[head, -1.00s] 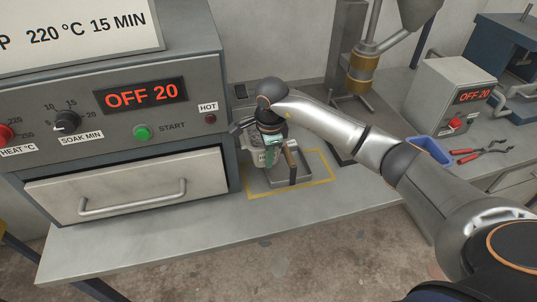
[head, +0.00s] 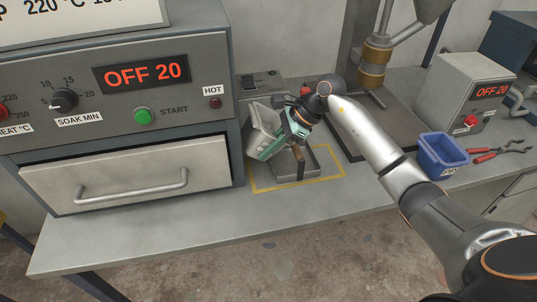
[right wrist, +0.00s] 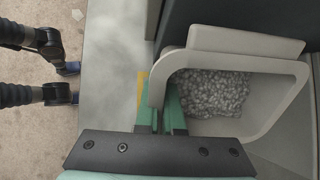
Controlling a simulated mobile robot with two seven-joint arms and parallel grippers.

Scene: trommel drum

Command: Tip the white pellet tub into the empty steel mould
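The white pellet tub (head: 262,128) is tilted, held above the bench at the left of the steel mould (head: 322,160). My right gripper (head: 283,142) is shut on the tub's wall. In the right wrist view, its green fingers (right wrist: 168,118) pinch the tub's rim (right wrist: 235,62), and grey pellets (right wrist: 212,92) lie inside. My left gripper is not in view.
The oven (head: 120,100) with its closed drawer stands close to the left of the tub. A blue tub (head: 443,158), red-handled tongs (head: 490,155) and a small control box (head: 465,90) are at the right. The bench front (head: 200,220) is clear.

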